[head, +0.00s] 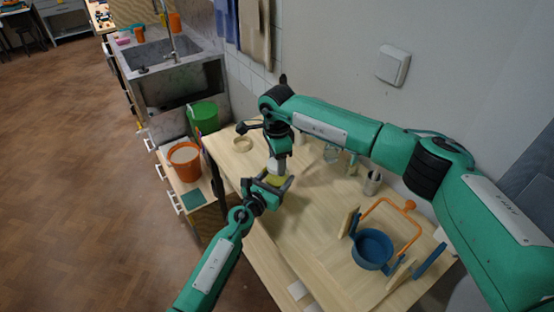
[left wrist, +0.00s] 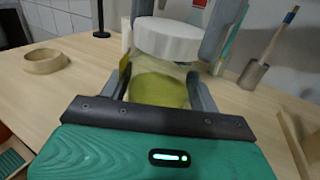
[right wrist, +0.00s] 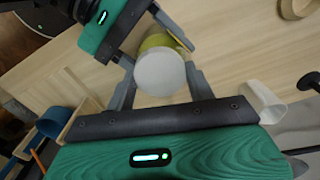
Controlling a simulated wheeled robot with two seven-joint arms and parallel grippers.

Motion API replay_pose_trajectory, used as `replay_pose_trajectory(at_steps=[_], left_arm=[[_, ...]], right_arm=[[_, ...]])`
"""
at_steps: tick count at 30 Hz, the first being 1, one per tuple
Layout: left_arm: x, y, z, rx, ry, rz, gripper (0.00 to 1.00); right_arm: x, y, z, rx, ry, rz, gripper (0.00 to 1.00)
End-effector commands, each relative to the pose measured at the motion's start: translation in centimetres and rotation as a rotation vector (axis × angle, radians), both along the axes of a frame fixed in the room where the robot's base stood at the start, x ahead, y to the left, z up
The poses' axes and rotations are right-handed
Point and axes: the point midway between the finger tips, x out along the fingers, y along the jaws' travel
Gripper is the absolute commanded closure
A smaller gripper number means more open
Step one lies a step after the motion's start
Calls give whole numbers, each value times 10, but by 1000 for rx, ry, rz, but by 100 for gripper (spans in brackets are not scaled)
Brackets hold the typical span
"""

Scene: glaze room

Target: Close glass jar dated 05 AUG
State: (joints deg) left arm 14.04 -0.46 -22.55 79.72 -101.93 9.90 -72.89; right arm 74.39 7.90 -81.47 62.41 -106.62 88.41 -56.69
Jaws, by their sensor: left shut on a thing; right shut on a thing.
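A glass jar (left wrist: 160,88) with yellow-green contents stands upright between the fingers of my left gripper (head: 274,183), which is shut on it. A yellow tag (left wrist: 123,76) shows at its side; I cannot read any date. A round white lid (left wrist: 168,38) is directly over the jar's mouth. My right gripper (right wrist: 160,85) comes from above and is shut on the lid, whose top (right wrist: 160,73) faces the right wrist camera. The lid and jar are in line; I cannot tell whether the lid is fully seated. In the head view the grippers mostly hide both.
The wooden table (head: 310,215) has free room in front of the jar. A wooden ring-shaped dish (head: 242,144) stands at the back left. A clear glass (head: 331,153) and a metal cup with a brush (head: 372,184) stand near the wall. A blue pot (head: 372,248) is at the right front.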

Motion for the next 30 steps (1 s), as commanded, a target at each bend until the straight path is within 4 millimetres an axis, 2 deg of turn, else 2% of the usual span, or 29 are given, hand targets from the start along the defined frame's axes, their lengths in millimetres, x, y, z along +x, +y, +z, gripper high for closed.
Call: replay_pose_trajectory(at_steps=[18, 20, 24, 25, 28, 30], left_arm=[[0, 0, 0, 0, -1, -1, 100], [0, 0, 0, 0, -1, -1, 100], [0, 0, 0, 0, -1, -1, 100], [0, 0, 0, 0, -1, -1, 100], [0, 0, 0, -1, -1, -1, 100], [0, 0, 0, -1, -1, -1, 100]], right_arm=[[1, 0, 0, 0, -1, -967, 74], [1, 0, 0, 0, -1, -1042, 74], [1, 0, 0, 0, -1, -1040, 74], [1, 0, 0, 0, -1, -1040, 44], [1, 0, 0, 0, -1, -1039, 25], [1, 0, 0, 0, -1, -1038, 24]])
